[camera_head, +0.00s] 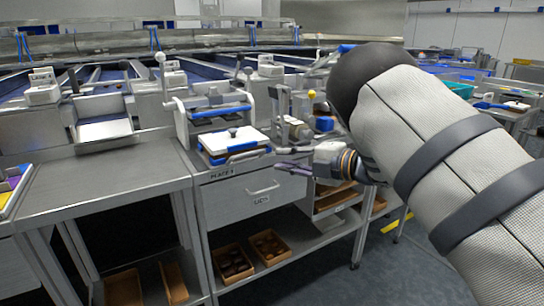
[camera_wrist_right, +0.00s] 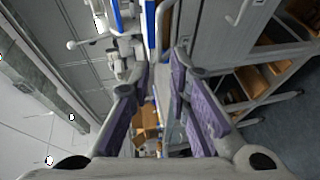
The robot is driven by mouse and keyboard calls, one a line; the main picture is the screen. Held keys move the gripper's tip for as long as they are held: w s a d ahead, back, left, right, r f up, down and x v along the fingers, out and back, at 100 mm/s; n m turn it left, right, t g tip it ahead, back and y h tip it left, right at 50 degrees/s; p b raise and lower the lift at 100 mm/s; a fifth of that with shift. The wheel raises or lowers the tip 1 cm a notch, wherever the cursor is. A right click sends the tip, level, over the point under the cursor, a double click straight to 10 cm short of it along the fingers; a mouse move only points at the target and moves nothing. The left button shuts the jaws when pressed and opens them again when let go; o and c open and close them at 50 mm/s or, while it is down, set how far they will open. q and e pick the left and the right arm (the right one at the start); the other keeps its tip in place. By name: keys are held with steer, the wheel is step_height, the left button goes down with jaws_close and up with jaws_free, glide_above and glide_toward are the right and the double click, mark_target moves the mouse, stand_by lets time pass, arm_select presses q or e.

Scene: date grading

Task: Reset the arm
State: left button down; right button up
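My right gripper (camera_head: 284,171) hangs in the air in front of the bench, beside the drawer front (camera_head: 255,192) and below the bench top's right part. Its arm, in a pale woven sleeve with dark bands, comes in from the right. In the right wrist view my right gripper (camera_wrist_right: 160,75) shows two purple-padded fingers standing apart, with nothing between them. My left gripper is in neither view.
A press-like device with blue bars (camera_head: 217,110) stands on the bench, with a white-topped plate (camera_head: 232,140) before it. Wooden trays (camera_head: 232,262) lie on the lower shelf. A bare steel table top (camera_head: 105,190) lies left, open floor (camera_head: 385,262) right.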

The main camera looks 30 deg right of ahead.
steer(key=s+a+f+m+g+h+p, duration=0.1)
steer(key=s+f+m+g+h, duration=0.2)
steer(key=s+f+m, duration=0.75)
steer(key=s+a+f+m+g+h+p, duration=0.1)
steer(key=s+f+m+g+h, duration=0.2)
steer(key=s+f, duration=0.8)
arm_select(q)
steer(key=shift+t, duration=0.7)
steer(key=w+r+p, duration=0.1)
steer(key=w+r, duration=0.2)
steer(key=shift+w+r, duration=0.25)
arm_select(e)
steer(key=s+a+f+m+g, duration=0.3)
steer(key=s, duration=0.7)
steer(key=s+a+f+m+g, duration=0.3)
steer(key=s+g, duration=0.1)
steer(key=s, duration=0.7)
steer(key=s+a+f+m+g, duration=0.3)
steer(key=s+g, duration=0.1)
steer(key=s, duration=0.6)
steer(key=shift+s+a+h, duration=0.15)
steer(key=shift+a+h, duration=0.15)
steer(key=shift+a, duration=0.1)
steer(key=shift+f, duration=0.1)
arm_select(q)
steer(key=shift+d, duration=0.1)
arm_select(e)
steer(key=shift+d, duration=0.1)
